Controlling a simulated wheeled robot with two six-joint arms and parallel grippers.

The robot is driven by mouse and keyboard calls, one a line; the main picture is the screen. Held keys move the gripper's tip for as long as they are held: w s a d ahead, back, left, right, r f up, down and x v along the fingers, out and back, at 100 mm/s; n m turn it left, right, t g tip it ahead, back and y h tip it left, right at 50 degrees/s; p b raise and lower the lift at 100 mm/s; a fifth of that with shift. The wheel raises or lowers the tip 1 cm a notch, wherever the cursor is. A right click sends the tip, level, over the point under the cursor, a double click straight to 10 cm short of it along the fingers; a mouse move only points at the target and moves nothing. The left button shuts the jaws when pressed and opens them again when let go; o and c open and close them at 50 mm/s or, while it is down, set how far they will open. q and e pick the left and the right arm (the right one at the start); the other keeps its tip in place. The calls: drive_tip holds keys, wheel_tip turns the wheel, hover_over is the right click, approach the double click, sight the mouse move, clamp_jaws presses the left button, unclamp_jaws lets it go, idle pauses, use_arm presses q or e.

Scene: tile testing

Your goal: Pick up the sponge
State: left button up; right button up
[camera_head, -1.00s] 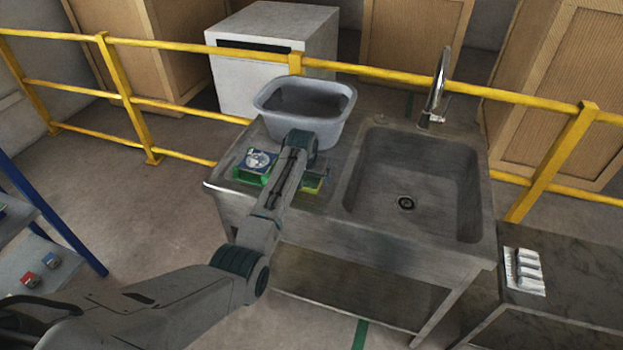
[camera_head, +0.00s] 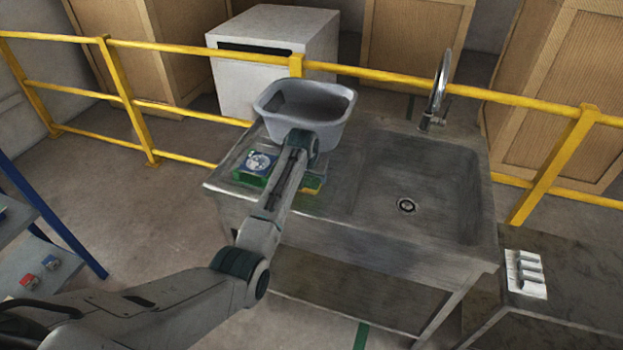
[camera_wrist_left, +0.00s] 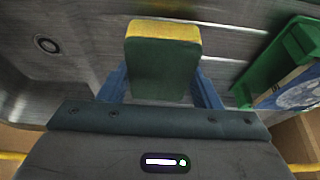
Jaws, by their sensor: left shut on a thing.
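The sponge (camera_wrist_left: 163,62) is green with a yellow layer. In the left wrist view it stands between the two blue fingers of my left gripper (camera_wrist_left: 160,88), which is shut on it. In the head view my left arm reaches over the left side of the sink unit, and a small yellow-green part of the sponge (camera_head: 313,184) shows beside the wrist. The arm hides most of the sponge and the fingers there. I cannot tell whether the sponge touches the counter. My right gripper is not in view.
A green box with a blue-and-white picture (camera_head: 257,165) stands left of my wrist; it also shows in the wrist view (camera_wrist_left: 285,62). A grey basin (camera_head: 305,128) is just behind. The sink bowl (camera_head: 410,190) and faucet (camera_head: 436,95) are to the right. A yellow railing runs behind.

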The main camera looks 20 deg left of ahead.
use_arm(q)
wheel_tip(320, 180, up, 2)
drive_tip(key=shift+r+b, duration=0.25)
drive_tip(key=shift+b, duration=0.55)
drive_tip(key=s+r+b, duration=0.2)
drive_tip(key=s+b, duration=0.1)
drive_tip(key=s, duration=1.3)
drive_tip(key=shift+d+r, duration=0.15)
drive_tip(key=shift+d, duration=0.1)
drive_tip(key=shift+o, duration=0.7)
drive_tip(key=shift+c, duration=0.5)
